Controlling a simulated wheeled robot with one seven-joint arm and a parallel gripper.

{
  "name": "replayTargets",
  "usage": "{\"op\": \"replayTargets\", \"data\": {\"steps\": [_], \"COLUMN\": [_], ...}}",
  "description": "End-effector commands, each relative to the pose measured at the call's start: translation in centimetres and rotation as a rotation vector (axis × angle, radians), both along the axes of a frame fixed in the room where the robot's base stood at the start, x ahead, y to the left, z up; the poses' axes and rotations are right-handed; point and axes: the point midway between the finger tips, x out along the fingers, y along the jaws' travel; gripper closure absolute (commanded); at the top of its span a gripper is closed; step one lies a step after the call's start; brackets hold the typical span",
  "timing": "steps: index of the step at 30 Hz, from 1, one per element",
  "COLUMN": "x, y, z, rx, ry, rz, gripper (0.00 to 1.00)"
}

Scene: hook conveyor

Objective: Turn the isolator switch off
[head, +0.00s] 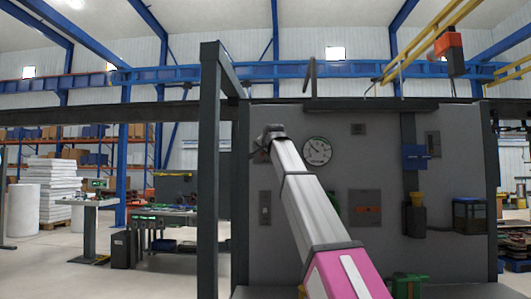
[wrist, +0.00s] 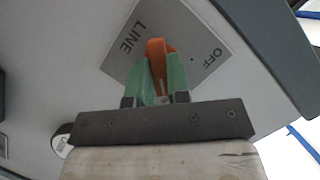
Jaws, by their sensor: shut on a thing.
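The isolator switch has a grey label plate (wrist: 182,22) marked LINE and OFF, seen in the wrist view. Its orange handle (wrist: 158,46) stands out from the plate, between the green fingers of my gripper (wrist: 163,66). The fingers are shut on the handle; its lower part is partly hidden by them. The handle appears to point towards the plate's upper edge, between the two words, rather than straight at OFF. In the head view my arm reaches to the upper left of the grey panel (head: 375,130), and it hides the switch and my fingers.
A round dial (head: 317,151) is on the panel just right of my arm's end. A dark post (head: 209,180) stands close on the left. A blue box (head: 415,157) and a yellow-topped dark holder (head: 415,215) are farther right. Open floor lies at left.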

Motion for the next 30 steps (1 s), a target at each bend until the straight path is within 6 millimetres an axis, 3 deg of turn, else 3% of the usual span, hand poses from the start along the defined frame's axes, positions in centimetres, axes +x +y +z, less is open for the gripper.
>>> {"op": "replayTargets", "data": {"steps": [30], "x": [0.02], "y": [0.47], "z": [0.11], "rx": [-0.901], "ry": [0.032], "rz": [0.001], "gripper": [1.0]}}
